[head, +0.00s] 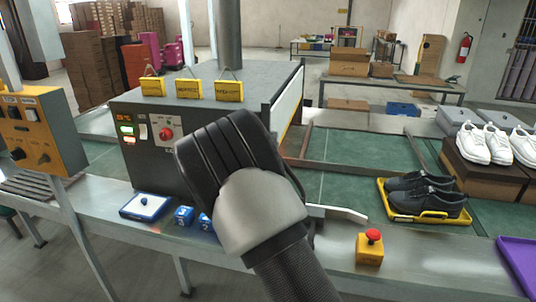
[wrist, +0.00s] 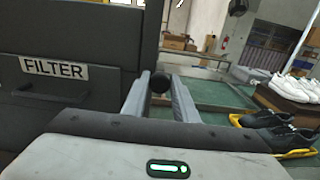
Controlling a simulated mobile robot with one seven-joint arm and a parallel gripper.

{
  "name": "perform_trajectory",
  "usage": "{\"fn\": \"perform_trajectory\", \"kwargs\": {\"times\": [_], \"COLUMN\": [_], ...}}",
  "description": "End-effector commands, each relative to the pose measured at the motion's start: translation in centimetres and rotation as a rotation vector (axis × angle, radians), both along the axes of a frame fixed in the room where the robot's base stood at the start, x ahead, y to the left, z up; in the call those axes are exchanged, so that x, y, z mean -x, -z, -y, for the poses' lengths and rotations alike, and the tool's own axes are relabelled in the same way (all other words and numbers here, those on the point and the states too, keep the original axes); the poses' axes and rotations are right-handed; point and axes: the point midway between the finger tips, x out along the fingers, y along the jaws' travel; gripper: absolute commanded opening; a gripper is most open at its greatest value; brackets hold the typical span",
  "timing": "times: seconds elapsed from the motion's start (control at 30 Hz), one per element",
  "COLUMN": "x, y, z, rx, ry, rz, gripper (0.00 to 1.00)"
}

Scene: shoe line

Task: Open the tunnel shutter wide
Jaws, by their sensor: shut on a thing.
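The tunnel (head: 195,95) is a dark grey box over the green belt, left of centre in the head view. A pale upright panel (head: 287,102) with a dark edge is at its right end and looks like the shutter; how far it is open I cannot tell. In the wrist view, my gripper (wrist: 160,97) has its two grey fingers closed around a round black knob (wrist: 159,82), beside the tunnel's dark wall. What the knob is fixed to is hidden. In the head view my wrist covers the fingers and the tunnel's lower right corner.
A yellow tray (head: 422,216) with black shoes lies on the belt (head: 345,190) to the right. White shoes (head: 497,145) stand on brown boxes behind it. An emergency-stop box (head: 369,250) sits on the front ledge. A FILTER label (wrist: 54,68) is on the dark wall.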

Motion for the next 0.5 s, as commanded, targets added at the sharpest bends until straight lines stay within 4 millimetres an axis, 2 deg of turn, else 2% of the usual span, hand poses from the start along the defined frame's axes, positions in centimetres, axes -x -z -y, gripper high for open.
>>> {"fn": "perform_trajectory", "kwargs": {"times": [0.33,0.37,0.43,0.5], "x": [-0.03,-0.03,-0.03,-0.02], "y": [-0.34,-0.33,-0.32,-0.29], "z": [0.02,0.02,0.02,0.01], "rx": [0.001,0.001,0.001,0.001], "ry": [0.001,0.001,0.001,0.000], "rz": [0.004,0.004,0.004,0.003], "gripper": [0.00,0.28,0.40,0.43]}}
